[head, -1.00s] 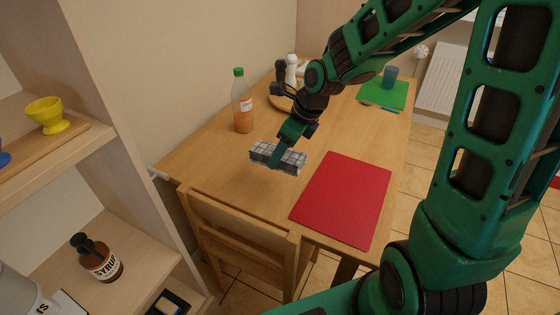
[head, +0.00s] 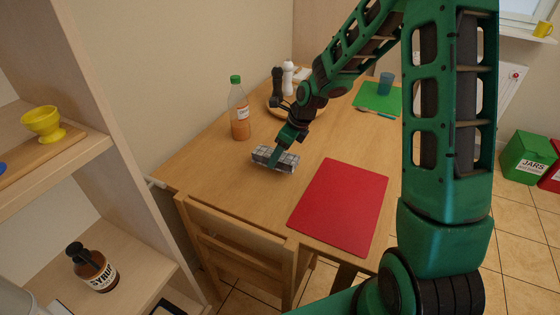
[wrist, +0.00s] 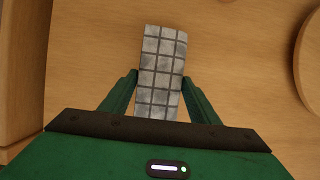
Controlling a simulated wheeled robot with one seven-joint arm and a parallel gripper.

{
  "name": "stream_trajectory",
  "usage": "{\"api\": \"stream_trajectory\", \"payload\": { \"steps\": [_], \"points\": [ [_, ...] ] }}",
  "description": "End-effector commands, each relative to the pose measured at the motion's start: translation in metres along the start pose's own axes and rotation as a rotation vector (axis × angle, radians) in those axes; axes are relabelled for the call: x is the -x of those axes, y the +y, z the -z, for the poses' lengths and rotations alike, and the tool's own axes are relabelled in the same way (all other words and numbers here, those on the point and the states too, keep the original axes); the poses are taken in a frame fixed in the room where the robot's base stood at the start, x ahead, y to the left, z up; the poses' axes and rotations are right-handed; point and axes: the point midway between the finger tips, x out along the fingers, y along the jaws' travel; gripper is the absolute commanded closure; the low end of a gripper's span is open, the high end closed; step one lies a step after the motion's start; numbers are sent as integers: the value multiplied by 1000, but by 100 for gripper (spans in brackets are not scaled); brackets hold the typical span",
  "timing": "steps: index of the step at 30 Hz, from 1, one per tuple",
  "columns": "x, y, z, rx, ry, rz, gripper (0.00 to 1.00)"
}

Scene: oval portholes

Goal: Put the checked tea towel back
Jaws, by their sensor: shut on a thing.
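The checked tea towel (head: 266,154) is a folded, grey-and-white bundle over the wooden table, left of the red mat. My green gripper (head: 277,160) is shut on it from above. In the wrist view the towel (wrist: 162,60) lies lengthwise between the two fingers of my gripper (wrist: 160,82), its far end sticking out past them. Whether its underside touches the table top cannot be told for certain.
On the table (head: 215,175) are a red mat (head: 340,205), an orange-drink bottle (head: 239,110), a round wooden tray with shakers (head: 288,76), and a green mat (head: 378,98) with a blue cup (head: 385,83). A chair (head: 235,240) stands at the near edge. Shelves stand at left.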

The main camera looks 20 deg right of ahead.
Motion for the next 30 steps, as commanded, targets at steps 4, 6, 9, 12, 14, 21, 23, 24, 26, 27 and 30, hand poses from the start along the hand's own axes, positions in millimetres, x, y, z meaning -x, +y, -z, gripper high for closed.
{"api": "stream_trajectory", "payload": {
  "steps": [4,6,9,12,14,21,23,24,26,27,30],
  "points": [
    [-21,1,9,-1,3,-3,62],
    [-26,1,12,-1,2,-2,62],
    [-28,0,12,0,1,0,62],
    [-28,0,12,-1,1,0,62],
    [-28,0,12,-1,1,0,62],
    [-28,0,13,-1,1,-1,26],
    [-28,0,13,-1,1,-1,26],
    [-28,0,13,-1,1,-1,26],
    [-28,0,13,-1,1,-1,26],
    [-28,0,12,-1,1,0,26],
    [-24,0,12,-1,0,1,26]
  ]
}}
